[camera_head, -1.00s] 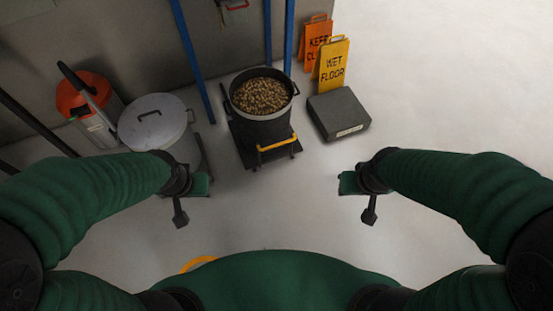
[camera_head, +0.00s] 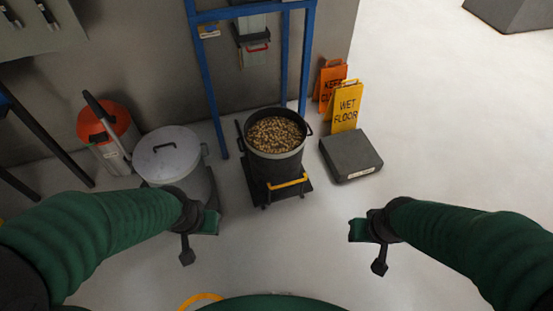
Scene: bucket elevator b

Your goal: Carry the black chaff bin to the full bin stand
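The black chaff bin (camera_head: 274,163) is a round, dark, open-topped bin with side handles, filled with brown, chunky material. It stands upright on a low black wheeled base (camera_head: 251,186) with a yellow bar at its front, just before a blue frame. My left gripper (camera_head: 197,241) is in front of the bin and to its left, apart from it. My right gripper (camera_head: 374,248) is in front and to the right, also apart. Neither holds anything visible; their finger opening is unclear. A low dark grey block (camera_head: 351,157) lies right of the bin; I cannot tell if it is the full bin stand.
A silver lidded bin (camera_head: 169,158) stands left, partly behind my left arm. An orange-topped container (camera_head: 106,133) is beyond it. A yellow wet floor sign (camera_head: 347,107) and an orange sign (camera_head: 330,84) stand behind the grey block. Another dark block (camera_head: 510,10) is top right. Right-hand floor is clear.

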